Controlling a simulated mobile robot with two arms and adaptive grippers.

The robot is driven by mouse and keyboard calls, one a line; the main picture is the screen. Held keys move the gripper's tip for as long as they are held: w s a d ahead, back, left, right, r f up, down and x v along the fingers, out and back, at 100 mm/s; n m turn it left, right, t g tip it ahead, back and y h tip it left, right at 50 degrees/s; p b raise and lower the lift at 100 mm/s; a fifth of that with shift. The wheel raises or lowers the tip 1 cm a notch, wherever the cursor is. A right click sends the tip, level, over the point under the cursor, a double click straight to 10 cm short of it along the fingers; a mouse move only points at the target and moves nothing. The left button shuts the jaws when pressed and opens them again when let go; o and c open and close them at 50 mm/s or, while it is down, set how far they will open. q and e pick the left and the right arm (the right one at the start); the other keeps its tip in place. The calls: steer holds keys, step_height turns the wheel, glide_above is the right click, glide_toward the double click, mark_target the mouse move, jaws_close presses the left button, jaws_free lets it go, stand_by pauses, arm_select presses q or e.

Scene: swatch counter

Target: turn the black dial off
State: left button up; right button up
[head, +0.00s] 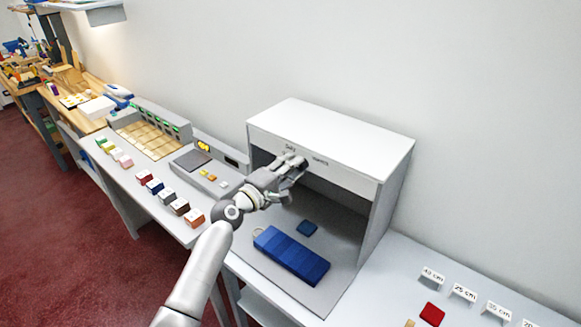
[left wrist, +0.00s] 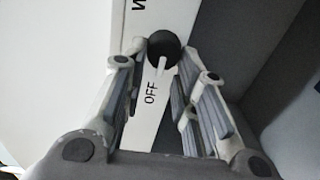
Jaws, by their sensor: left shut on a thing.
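The black dial (left wrist: 163,46) shows in the left wrist view on the white front panel, between my left gripper's fingertips. A pale pointer line runs from the dial toward the printed word OFF (left wrist: 150,92). In the head view my left gripper (head: 298,164) is at the front panel of the white-topped viewing booth (head: 352,135), beside its printed labels, and it hides the dial there. The left gripper (left wrist: 162,55) is shut on the dial. My right gripper is in neither view.
Inside the booth lie a blue graded swatch strip (head: 291,255) and a small blue square (head: 307,228). Several coloured blocks line the counter at left, near a grey device (head: 200,172). Size labels and a red block (head: 432,314) are at right.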

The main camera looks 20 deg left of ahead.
arm_select(q)
steer(key=shift+f, duration=0.1)
steer(key=o, duration=0.9)
steer(key=shift+o, duration=0.2)
steer(key=v, duration=1.2)
